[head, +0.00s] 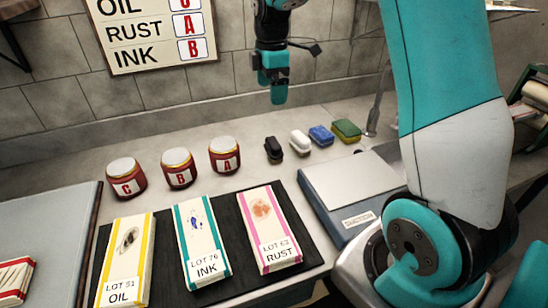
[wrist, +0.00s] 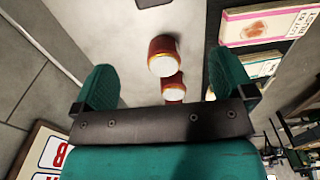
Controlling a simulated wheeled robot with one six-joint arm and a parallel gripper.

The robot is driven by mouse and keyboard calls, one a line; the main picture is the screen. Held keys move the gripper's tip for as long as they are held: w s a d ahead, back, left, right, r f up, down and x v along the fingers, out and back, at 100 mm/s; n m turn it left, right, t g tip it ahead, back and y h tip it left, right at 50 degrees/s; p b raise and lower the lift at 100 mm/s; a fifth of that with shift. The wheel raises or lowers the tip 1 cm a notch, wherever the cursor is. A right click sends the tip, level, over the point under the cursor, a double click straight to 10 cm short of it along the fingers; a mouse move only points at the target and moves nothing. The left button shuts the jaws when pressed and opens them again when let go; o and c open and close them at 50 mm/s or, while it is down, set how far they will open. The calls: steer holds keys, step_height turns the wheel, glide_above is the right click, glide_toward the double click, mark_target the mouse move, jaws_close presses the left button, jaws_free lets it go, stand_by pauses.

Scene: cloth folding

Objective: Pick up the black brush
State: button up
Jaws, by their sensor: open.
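The black brush (head: 273,150) lies on the counter at the left end of a short row, beside a white brush (head: 299,142). My gripper (head: 278,92) hangs above and behind the row in the head view, pointing down, clear of the brush. In the wrist view my gripper (wrist: 166,80) has its two teal fingers spread wide, with nothing held between them.
A blue brush (head: 321,135) and a green brush (head: 346,130) continue the row. Red jars C (head: 126,179), B (head: 179,169) and A (head: 224,156) stand left. Labelled cloths lie on a black mat (head: 173,205) in front. A grey-topped device (head: 350,184) sits right.

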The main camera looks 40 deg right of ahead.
steer(key=p, duration=0.2)
glide_above(274, 142)
step_height(274, 142, down, 12)
steer(key=shift+f+p, duration=0.65)
steer(key=shift+f, duration=2.4)
steer(key=c, duration=0.8)
